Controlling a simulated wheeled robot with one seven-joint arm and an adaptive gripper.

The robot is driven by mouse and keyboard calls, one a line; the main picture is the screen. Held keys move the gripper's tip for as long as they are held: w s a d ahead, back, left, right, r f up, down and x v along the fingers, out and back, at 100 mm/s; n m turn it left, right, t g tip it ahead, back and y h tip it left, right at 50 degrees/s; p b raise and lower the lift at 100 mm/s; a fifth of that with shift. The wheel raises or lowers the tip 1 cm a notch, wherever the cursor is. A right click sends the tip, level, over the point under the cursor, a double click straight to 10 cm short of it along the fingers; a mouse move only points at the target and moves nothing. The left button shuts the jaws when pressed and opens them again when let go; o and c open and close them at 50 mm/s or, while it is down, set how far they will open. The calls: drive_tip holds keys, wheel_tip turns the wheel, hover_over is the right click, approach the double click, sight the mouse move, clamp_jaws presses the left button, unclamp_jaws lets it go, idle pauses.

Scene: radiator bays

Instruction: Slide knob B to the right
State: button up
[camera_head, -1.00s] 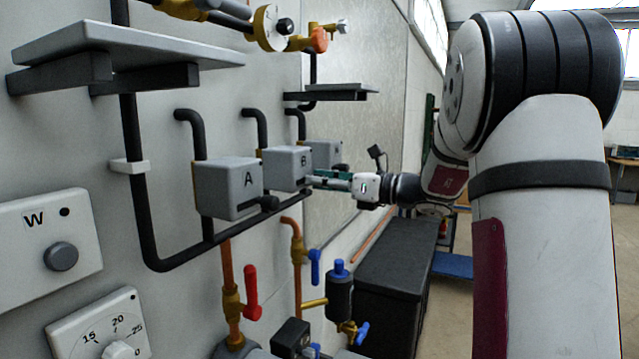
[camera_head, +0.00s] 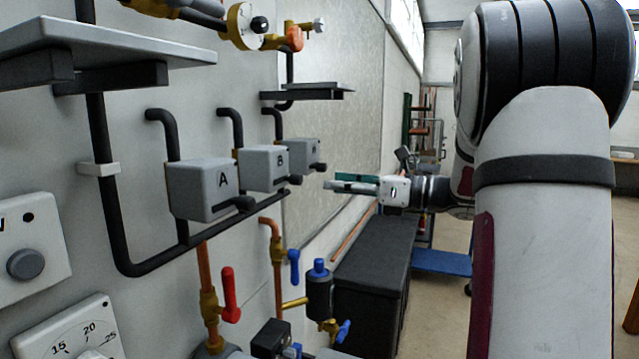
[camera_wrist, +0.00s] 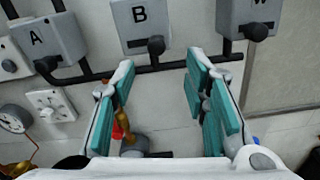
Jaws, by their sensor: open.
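Knob B (camera_wrist: 155,45) is a short black lever on the lower front of the grey box B (camera_wrist: 139,20). In the wrist view it sits right of the box's middle, with dark slot showing to its left. Box B (camera_head: 262,168) is the middle of three on the wall in the head view, where its knob (camera_head: 294,179) sticks out toward my gripper. My gripper (camera_wrist: 160,68), with teal finger pads, is open and empty. In the head view my gripper (camera_head: 335,182) is out from the wall, apart from knob B.
Box A (camera_head: 203,188) with its black knob is on the left, and box W (camera_wrist: 248,18) with its knob on the right. A black pipe runs under the boxes. A red-handled valve (camera_head: 230,295) and blue-handled valves are below. A dark cabinet (camera_head: 375,265) stands beyond.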

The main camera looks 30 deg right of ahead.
drive_tip(key=shift+v, duration=1.1)
drive_tip(key=shift+a, duration=0.1)
drive_tip(key=s+a+f+n+g, duration=0.2)
drive_tip(key=s+a+n+g, duration=0.15)
drive_tip(key=a, duration=0.35)
drive_tip(key=s+a+f+n+g, duration=0.25)
drive_tip(key=a+n, duration=0.25)
drive_tip(key=a, duration=0.3)
drive_tip(key=s+a+f+n+g, duration=0.2)
drive_tip(key=a+n+g, duration=0.15)
drive_tip(key=a, duration=0.35)
drive_tip(key=s+f+n+h, duration=0.3)
drive_tip(key=s+n+h, duration=0.2)
drive_tip(key=n, duration=0.4)
drive_tip(key=s+a+f+n+h+b, duration=0.1)
drive_tip(key=s+f+n+h, duration=0.2)
drive_tip(key=s+n, duration=0.4)
drive_tip(key=n+h, duration=0.1)
drive_tip(key=n, duration=0.2)
drive_tip(key=shift+s+a+h, duration=0.25)
drive_tip(key=shift+s+h, duration=0.1)
drive_tip(key=shift+h, duration=0.05)
drive_tip(key=shift+d, duration=0.1)
